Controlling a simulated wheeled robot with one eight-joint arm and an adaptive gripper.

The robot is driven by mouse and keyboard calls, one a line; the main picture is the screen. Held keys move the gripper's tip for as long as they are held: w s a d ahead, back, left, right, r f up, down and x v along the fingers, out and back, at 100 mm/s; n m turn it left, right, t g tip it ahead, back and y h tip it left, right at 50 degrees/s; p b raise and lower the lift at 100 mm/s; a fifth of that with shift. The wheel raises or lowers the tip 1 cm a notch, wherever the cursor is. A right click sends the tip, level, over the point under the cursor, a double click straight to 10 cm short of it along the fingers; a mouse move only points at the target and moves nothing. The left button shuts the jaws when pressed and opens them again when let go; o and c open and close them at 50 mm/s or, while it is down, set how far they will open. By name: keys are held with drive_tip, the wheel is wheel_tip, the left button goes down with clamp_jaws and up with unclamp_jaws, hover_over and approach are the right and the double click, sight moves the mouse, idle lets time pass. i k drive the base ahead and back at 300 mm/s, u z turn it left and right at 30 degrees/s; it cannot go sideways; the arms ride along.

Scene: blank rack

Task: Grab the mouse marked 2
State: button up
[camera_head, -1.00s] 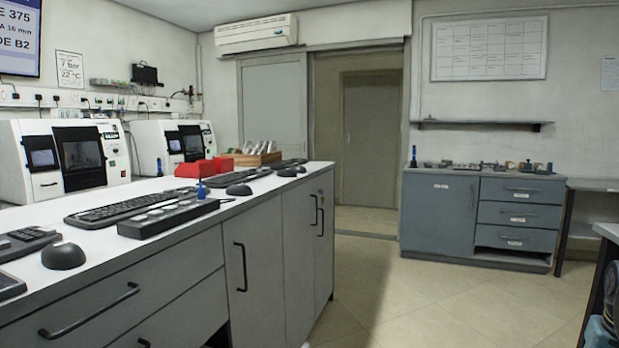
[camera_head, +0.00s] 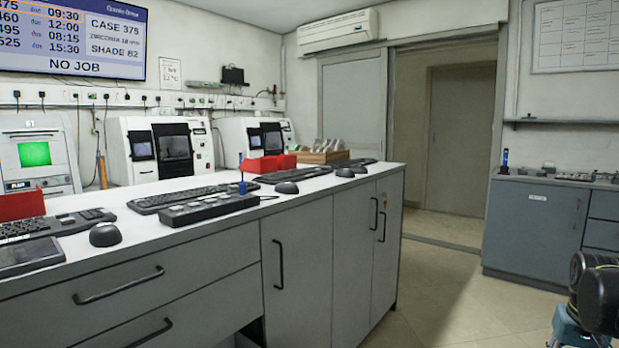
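Several dark computer mice lie on the white counter top. The nearest mouse (camera_head: 105,234) is at the left, in front of a keyboard. A second mouse (camera_head: 287,188) is near the front edge at the middle of the counter. Two more, a third mouse (camera_head: 345,172) and a fourth mouse (camera_head: 359,169), sit close together toward the far end. No number can be read on any of them, so I cannot tell which is marked 2. Part of my arm shows at the lower right, but my gripper is not seen.
The long counter (camera_head: 225,229) also holds keyboards (camera_head: 190,198), a black button panel (camera_head: 207,208), red holders (camera_head: 268,164) and a wooden box (camera_head: 322,156). White machines (camera_head: 160,148) stand behind. Clear floor (camera_head: 440,300) lies between the counter and a grey-blue cabinet (camera_head: 532,228).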

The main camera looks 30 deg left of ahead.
sight(348, 173)
drive_tip(key=u, duration=0.6)
drive_tip(key=i, duration=1.3)
drive_tip(key=u, duration=0.35)
